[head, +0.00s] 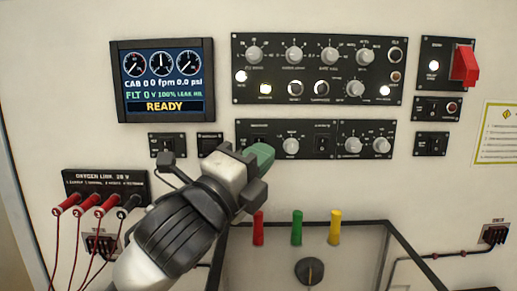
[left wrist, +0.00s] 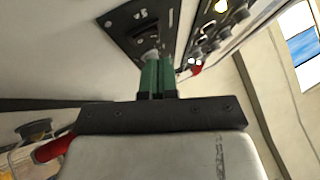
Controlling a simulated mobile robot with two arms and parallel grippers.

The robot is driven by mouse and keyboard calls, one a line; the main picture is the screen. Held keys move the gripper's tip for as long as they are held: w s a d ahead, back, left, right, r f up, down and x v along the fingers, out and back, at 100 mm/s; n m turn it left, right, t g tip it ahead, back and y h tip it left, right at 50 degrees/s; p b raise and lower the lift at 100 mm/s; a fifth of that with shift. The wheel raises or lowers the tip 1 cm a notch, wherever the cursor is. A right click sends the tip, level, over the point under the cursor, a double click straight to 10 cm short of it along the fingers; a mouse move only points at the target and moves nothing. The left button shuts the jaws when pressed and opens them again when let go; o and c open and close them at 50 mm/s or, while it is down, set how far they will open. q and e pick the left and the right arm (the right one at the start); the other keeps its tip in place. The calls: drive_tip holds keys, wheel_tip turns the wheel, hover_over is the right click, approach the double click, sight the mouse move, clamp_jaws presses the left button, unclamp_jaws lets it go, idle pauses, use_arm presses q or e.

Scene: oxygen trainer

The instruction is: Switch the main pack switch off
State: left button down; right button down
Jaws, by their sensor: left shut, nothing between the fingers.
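My left gripper (head: 262,153) has green fingers and is shut and empty. In the head view its tips are in front of the lower left of the middle black panel (head: 307,151), partly covering a small switch (head: 260,140) there. In the left wrist view, the shut fingers (left wrist: 157,75) point at a black panel (left wrist: 118,22), with a grey round part (left wrist: 151,54) right at their tips. I cannot tell whether they touch it. The labels are too small to tell which switch is the main pack switch. My right gripper is not in view.
A screen (head: 163,80) reads READY. A large knob panel (head: 317,99) is above, and a red guarded switch (head: 464,64) is at right. Red, green and yellow handles (head: 297,228) stand below. Red plugs with cables (head: 88,205) are at lower left.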

use_arm(q)
drive_tip(key=shift+s+r+p, duration=0.15)
drive_tip(key=shift+s+p, duration=0.1)
drive_tip(key=shift+s, duration=1)
drive_tip(key=shift+s+r+p, duration=0.15)
drive_tip(key=shift+s+p, duration=0.05)
drive_tip(key=shift+s, duration=1.05)
